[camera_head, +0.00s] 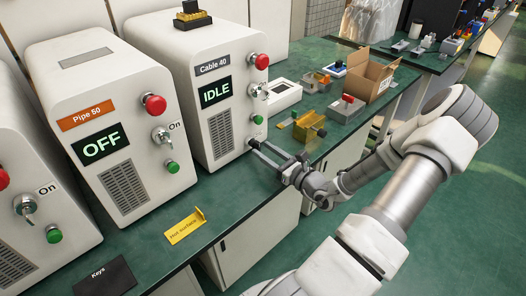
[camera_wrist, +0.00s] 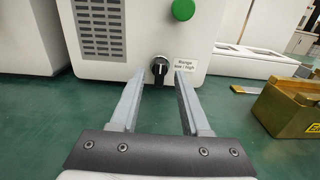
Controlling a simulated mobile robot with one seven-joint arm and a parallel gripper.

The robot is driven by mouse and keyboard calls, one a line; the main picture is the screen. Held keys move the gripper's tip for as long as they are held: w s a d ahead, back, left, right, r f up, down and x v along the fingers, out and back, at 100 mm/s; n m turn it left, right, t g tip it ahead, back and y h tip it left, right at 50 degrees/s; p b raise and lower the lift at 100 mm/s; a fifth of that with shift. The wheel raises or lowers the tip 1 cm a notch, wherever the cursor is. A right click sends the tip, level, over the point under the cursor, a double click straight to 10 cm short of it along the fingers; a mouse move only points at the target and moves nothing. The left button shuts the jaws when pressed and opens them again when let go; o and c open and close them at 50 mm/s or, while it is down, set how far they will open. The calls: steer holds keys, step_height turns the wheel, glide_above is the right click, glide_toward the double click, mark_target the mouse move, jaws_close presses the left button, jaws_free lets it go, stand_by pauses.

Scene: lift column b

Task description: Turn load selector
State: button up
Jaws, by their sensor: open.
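The only selector knob close to my gripper is a small black knob (camera_wrist: 160,68) with a light pointer mark, low on the front of a white machine. A label beside it reads "Range low / high" (camera_wrist: 187,63). In the head view this is the machine marked "Cable 40" (camera_head: 170,48), whose screen reads "IDLE" (camera_head: 215,92). My gripper (camera_head: 256,147) is open at the machine's lower front corner. In the wrist view its fingertips (camera_wrist: 158,82) lie left and right of the knob; I cannot tell whether they touch it. The knob is not clear in the head view.
The "Pipe 50" machine (camera_head: 87,68) stands left, its screen reading "OFF". A yellow "Hot surface" sign (camera_head: 186,226) lies on the green bench. A brass-coloured fixture (camera_head: 309,127) and an open cardboard box (camera_head: 367,80) stand to the right.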

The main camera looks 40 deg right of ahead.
steer(key=shift+w, duration=0.7)
jaws_close()
